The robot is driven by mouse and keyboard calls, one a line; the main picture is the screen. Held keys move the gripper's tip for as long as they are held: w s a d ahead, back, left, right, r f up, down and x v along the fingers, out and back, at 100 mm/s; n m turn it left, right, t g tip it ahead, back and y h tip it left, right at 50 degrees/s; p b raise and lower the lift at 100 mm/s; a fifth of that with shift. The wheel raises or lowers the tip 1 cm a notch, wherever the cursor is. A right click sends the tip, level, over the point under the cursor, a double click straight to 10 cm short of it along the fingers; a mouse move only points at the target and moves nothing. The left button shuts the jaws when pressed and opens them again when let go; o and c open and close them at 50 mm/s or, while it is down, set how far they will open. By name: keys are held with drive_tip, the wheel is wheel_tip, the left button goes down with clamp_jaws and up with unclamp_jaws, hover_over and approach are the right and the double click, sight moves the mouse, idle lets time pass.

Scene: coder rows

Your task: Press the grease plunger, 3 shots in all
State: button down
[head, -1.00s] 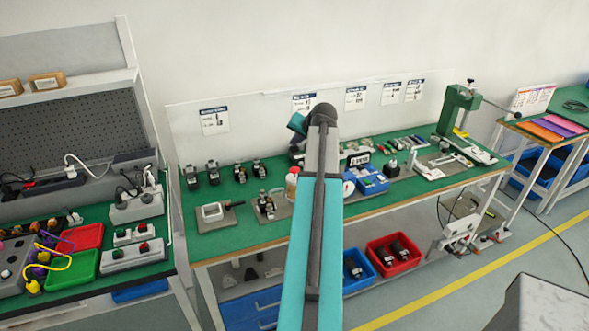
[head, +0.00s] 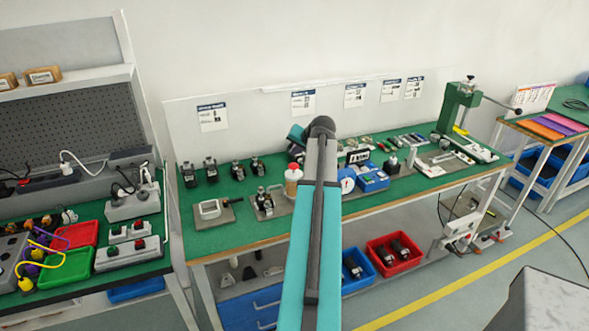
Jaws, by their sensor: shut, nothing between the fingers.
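A cream grease pot with a red-orange top (head: 293,178) stands on the green bench, just left of my teal and grey arm. The arm covers its right edge, and I cannot make out the plunger's height. My arm reaches forward over the bench, its wrist bent to the left at the far end. My gripper (head: 297,157) is a small dark shape under the wrist, mostly hidden by the arm. It is shut and empty, close above or behind the pot's top; I cannot tell whether they touch.
A round white gauge (head: 347,181) and a blue box (head: 373,182) stand right of the arm. A metal fixture plate (head: 269,205) lies to the left, with several black fittings (head: 211,170) behind. A green press (head: 459,110) stands at the far right.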

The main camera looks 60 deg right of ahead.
sight(293, 164)
drive_tip(key=shift+f+b, duration=0.55)
drive_tip(key=shift+f, duration=0.7)
drive_tip(key=shift+f+b, duration=0.7)
drive_tip(key=shift+f, duration=0.6)
idle(3.0)
drive_tip(key=shift+r+p, duration=0.65)
drive_tip(key=shift+r, duration=0.6)
drive_tip(key=shift+r, duration=0.1)
drive_tip(key=shift+r+p, duration=1.3)
drive_tip(key=shift+r, duration=1.15)
